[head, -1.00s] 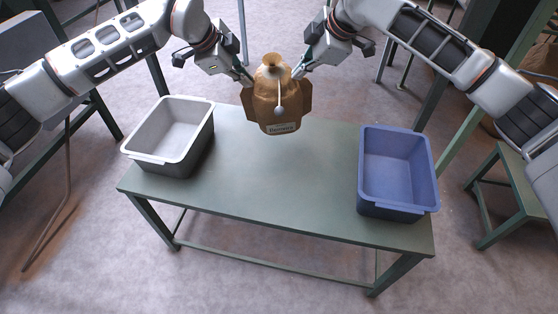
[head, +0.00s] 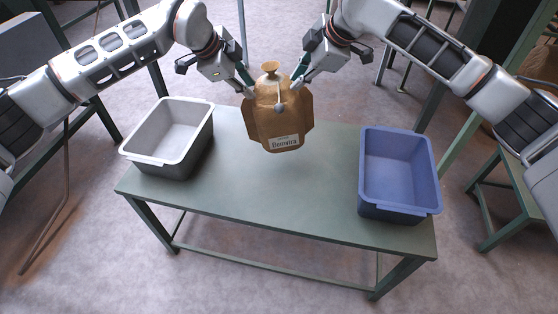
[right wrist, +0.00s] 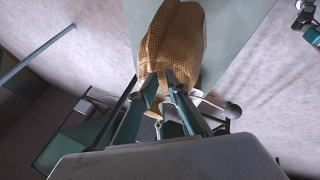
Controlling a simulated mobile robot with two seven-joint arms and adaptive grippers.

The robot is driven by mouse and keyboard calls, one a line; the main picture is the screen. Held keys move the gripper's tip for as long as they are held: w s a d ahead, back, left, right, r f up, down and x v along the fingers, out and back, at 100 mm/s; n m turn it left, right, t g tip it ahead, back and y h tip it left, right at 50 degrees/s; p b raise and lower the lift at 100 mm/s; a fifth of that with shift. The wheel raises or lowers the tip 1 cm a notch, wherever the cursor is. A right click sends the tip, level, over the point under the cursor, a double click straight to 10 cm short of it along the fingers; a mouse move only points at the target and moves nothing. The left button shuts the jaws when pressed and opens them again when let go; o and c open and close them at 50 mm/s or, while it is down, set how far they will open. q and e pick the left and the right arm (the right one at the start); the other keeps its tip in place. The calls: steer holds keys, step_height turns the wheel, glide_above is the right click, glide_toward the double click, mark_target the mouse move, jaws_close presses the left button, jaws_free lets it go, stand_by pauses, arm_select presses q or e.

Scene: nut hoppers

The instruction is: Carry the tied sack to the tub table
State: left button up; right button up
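The tied sack (head: 271,120) is brown with a gathered neck, a pale round tag and a white printed label. It hangs between my two grippers, in front of the back part of the green tub table (head: 260,190); a gap beneath it is hard to judge. My left gripper (head: 251,93) is shut on the sack's left shoulder and my right gripper (head: 293,86) on its right shoulder. In the right wrist view, the right gripper's fingers (right wrist: 161,82) close on the edge of the woven sack (right wrist: 178,45). The fingertips are partly hidden.
A grey tub (head: 187,152) stands at the table's left end and a blue tub (head: 399,210) at its right end. The tabletop between them is clear. A green stand (head: 505,175) is beyond the right end.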

arm_select(q)
steer(key=o, duration=0.9)
steer(key=shift+d+r, duration=0.4)
steer(key=shift+c, duration=0.2)
arm_select(e)
steer(key=shift+s+a+r, duration=0.15)
steer(key=shift+s+a, duration=0.05)
steer(key=shift+a, duration=0.15)
steer(key=shift+w, duration=0.1)
arm_select(q)
steer(key=shift+s+a+f, duration=0.1)
steer(key=shift+a, duration=0.15)
arm_select(e)
steer(key=shift+d, duration=0.25)
arm_select(q)
steer(key=v, duration=1.1)
steer(key=shift+a, duration=0.35)
steer(key=shift+s, duration=0.1)
arm_select(e)
steer(key=o, duration=0.8)
steer(key=shift+d, duration=0.1)
